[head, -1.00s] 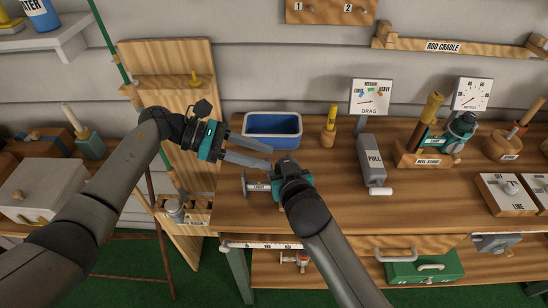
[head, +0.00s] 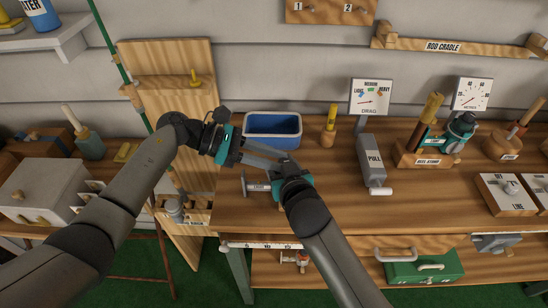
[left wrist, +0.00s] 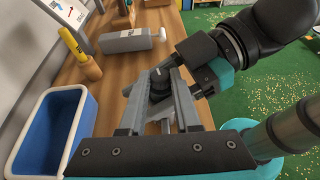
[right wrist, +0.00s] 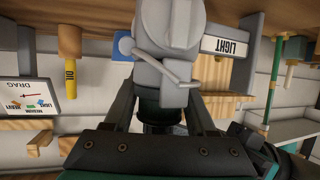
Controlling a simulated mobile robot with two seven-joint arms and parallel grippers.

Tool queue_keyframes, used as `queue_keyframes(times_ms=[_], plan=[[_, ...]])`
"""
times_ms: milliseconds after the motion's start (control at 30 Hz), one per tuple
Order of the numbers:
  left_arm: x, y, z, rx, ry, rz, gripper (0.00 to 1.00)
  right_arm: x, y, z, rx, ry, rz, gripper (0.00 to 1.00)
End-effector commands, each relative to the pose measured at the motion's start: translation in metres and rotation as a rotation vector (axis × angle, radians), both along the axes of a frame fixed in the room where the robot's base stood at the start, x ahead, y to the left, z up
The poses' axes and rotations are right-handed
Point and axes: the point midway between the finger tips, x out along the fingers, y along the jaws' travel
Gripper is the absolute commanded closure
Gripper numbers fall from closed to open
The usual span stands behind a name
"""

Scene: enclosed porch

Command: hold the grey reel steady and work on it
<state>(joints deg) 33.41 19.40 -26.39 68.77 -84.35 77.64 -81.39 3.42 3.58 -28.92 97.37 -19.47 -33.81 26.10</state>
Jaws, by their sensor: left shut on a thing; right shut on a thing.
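The grey reel (head: 252,187) is over the wooden bench at the front left, partly hidden by my grippers. In the right wrist view its pale grey body (right wrist: 168,48) is just beyond my right gripper (right wrist: 160,105), which is shut on it. In the head view my right gripper (head: 282,176) reaches it from the lower right. My left gripper (head: 280,164) comes in from the upper left, its fingers meeting the reel beside the right gripper. In the left wrist view my left gripper (left wrist: 160,98) is shut on a dark round knob (left wrist: 160,82) at the reel.
A blue bin (head: 272,140) stands behind the grippers. A yellow-topped bottle (head: 331,122), a grey PULL device (head: 371,160) and a drag dial (head: 371,97) are to the right. A reel stand (head: 425,157) holds another reel.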

Motion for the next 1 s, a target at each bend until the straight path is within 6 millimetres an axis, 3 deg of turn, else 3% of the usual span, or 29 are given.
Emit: queue_keyframes(times_ms=[33, 367, 1000], plan=[[-0.001, 0.0, -0.0003, 0.0, 0.002, -0.004, 1.0, -0.0034, -0.0023, -0.01, -0.007, 0.024, -0.004, 1.0], [-0.0017, 0.0004, -0.0007, 0.002, 0.002, 0.008, 1.0, -0.0033, -0.0025, -0.01, -0.007, 0.024, -0.005, 1.0], [-0.007, 0.0001, -0.0014, 0.001, 0.003, 0.265, 1.0, -0.0031, -0.0028, -0.01, -0.007, 0.024, -0.005, 1.0]])
